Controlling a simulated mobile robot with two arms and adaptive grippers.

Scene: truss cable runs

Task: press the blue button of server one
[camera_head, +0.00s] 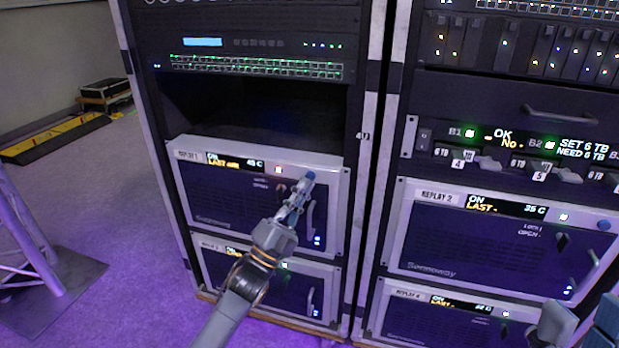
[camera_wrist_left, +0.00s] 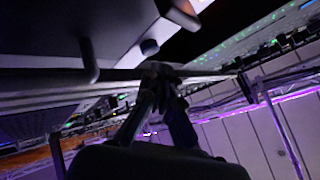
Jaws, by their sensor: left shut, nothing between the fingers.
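The server labelled REPLAY 1 (camera_head: 215,205) sits in the left rack, with a lit display reading ON and 45 C. Its blue button (camera_head: 310,175) is at the top right of its front, right at the tips of my left gripper (camera_head: 301,186). The left gripper is shut and empty, pointing up at the button. In the left wrist view a dark round knob, seemingly the button (camera_wrist_left: 150,47), stands just above the closed fingertips (camera_wrist_left: 160,70). I cannot tell whether they touch. Part of my right arm or gripper (camera_head: 557,324) shows at the lower right; its fingers are not clear.
Another server (camera_head: 225,262) sits below REPLAY 1, partly behind my left arm. The right rack holds REPLAY 2 (camera_head: 440,235), with its own blue button (camera_head: 603,225), and REPLAY 4 (camera_head: 420,318). A door handle (camera_head: 310,220) stands out below the left gripper. Purple floor lies open at left, beside a truss foot (camera_head: 50,290).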

